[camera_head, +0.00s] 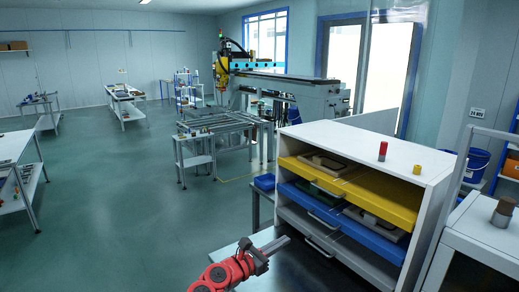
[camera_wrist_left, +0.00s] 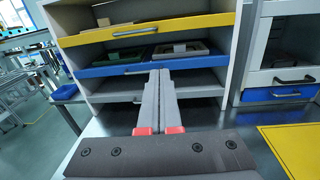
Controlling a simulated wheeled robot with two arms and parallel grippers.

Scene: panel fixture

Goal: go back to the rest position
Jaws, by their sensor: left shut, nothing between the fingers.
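My left gripper (camera_head: 281,243) is at the bottom centre of the head view, at the end of a red arm. Its fingers are together and empty; the closed fingers (camera_wrist_left: 160,92) also show in the left wrist view, pointing at the drawer cabinet. The white cabinet (camera_head: 358,147) stands in front and to the right of it. It has a yellow drawer (camera_head: 386,202), a blue drawer (camera_head: 336,216) and a grey drawer (camera_head: 342,252), with handles on their fronts. The fingertips appear apart from the drawer fronts. My right gripper is out of view.
A red cylinder (camera_head: 382,149) and a small yellow piece (camera_head: 418,169) stand on the cabinet top. A blue bin (camera_head: 265,182) is beside the cabinet's left side. A white cabinet (camera_head: 478,231) stands at the right. The floor (camera_head: 125,210) at the left is open.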

